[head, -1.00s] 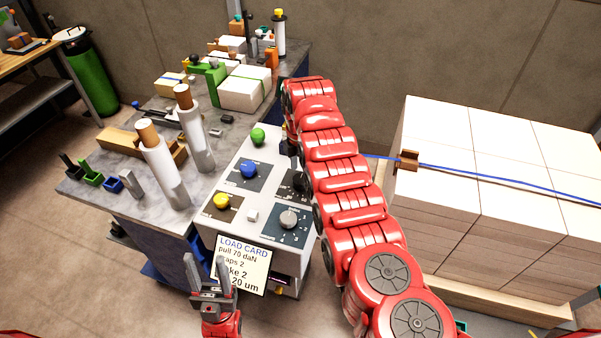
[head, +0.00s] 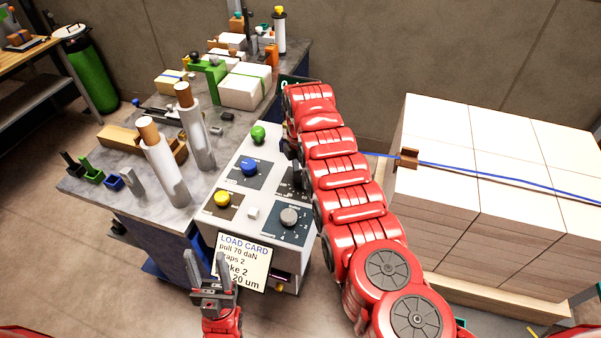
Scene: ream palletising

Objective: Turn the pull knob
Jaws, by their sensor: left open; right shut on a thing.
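The grey console (head: 259,147) carries a blue knob (head: 249,167), a yellow knob (head: 222,199), a grey pointer knob (head: 289,217) on a numbered dial and a green button (head: 258,133). A dark dial plate (head: 290,184) at its right edge is partly covered by my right arm. My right gripper (head: 290,150) is mostly hidden behind that arm, low over this plate. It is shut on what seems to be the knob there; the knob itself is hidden. My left gripper (head: 209,268) is open and empty, pointing up in front of the load card (head: 243,262).
Two white rolls (head: 165,172) stand on the bench (head: 120,205) left of the console. Green and blue small holders lie at its left end. A strapped pale stack (head: 490,190) on a pallet stands to the right. Floor is free at the lower left.

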